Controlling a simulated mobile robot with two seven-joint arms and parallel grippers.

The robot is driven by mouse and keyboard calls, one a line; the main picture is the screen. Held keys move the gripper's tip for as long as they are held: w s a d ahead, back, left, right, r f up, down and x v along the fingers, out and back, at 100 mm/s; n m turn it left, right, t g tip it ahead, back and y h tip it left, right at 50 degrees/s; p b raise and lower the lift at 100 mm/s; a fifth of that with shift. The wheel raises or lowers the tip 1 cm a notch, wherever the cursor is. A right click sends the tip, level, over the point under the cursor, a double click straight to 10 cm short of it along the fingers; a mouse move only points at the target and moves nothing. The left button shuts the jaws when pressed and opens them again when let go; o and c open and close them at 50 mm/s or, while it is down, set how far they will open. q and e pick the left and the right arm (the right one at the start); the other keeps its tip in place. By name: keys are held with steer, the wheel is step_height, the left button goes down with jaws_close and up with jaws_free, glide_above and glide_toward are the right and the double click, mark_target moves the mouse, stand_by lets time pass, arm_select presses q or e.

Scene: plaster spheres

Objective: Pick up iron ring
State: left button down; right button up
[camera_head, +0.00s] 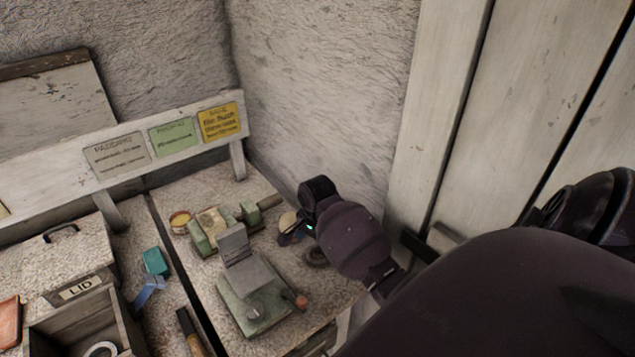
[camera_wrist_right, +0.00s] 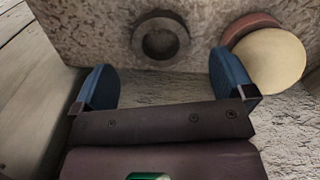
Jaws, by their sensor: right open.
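The iron ring (camera_wrist_right: 140,40), dark grey and round with an open centre, lies flat on the rough bench top in the right wrist view. In the head view the ring (camera_head: 314,258) lies beside my right wrist, which partly covers it. My right gripper (camera_wrist_right: 162,80) is open and empty, its two blue fingers spread wide. In the wrist view the ring appears beyond the fingertips, between their lines, and apart from them. In the head view the right gripper (camera_head: 291,235) hangs over the bench near the ring. My left gripper is not in view.
A round cream-topped disc (camera_wrist_right: 268,58) sits right of the ring, close to one finger. A green-based metal device (camera_head: 255,295) stands left of the ring. An open box (camera_head: 62,326) stands farther left. The wall and wooden panels (camera_head: 440,110) bound the right side.

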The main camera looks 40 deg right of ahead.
mark_target(316, 259)
steer(key=shift+a+f, duration=0.15)
steer(key=shift+f, duration=2.2)
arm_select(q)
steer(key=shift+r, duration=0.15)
arm_select(e)
steer(key=shift+c, duration=0.3)
steer(key=c, duration=1.1)
steer(key=shift+r, duration=0.1)
